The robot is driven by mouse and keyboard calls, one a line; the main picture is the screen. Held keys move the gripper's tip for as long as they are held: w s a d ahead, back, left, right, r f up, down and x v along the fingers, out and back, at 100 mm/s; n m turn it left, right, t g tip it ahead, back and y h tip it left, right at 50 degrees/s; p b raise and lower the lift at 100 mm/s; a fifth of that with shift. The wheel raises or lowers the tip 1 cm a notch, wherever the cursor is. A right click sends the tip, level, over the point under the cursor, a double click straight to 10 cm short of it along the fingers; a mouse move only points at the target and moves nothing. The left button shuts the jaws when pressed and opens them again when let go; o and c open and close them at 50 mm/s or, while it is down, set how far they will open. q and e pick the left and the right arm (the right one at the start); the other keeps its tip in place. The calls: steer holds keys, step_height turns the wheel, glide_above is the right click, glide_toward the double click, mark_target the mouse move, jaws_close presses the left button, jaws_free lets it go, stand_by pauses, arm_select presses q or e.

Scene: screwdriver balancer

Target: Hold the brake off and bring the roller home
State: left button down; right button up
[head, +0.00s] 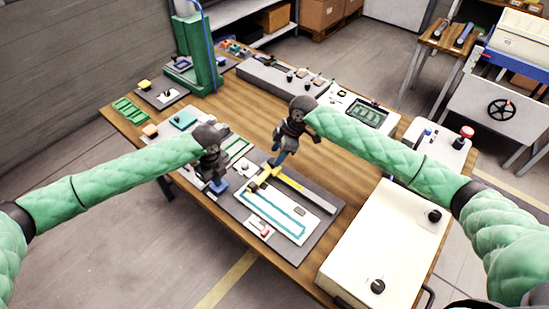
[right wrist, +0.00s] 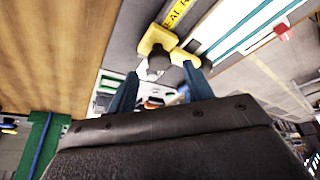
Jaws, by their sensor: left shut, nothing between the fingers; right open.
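A yellow block (head: 265,175) with a grey knob sits on the grey board (head: 325,192), at the end of a yellow strip (head: 290,184); I cannot tell surely whether it is the roller. In the right wrist view the yellow block (right wrist: 157,40) and its knob lie just beyond my fingertips. My right gripper (head: 280,160) is open, with empty blue fingers (right wrist: 160,82) above and close to the block.
A white plate with a blue outline (head: 272,213) and a small red part (head: 265,231) lie on the board's near side. A cream box (head: 385,240) with black knobs stands at right. A green stand (head: 200,60) rises behind. Bare wood (head: 240,105) lies behind the grippers.

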mark_target(273, 161)
steer(key=shift+x, duration=1.55)
jaws_close()
steer(key=shift+d, duration=0.15)
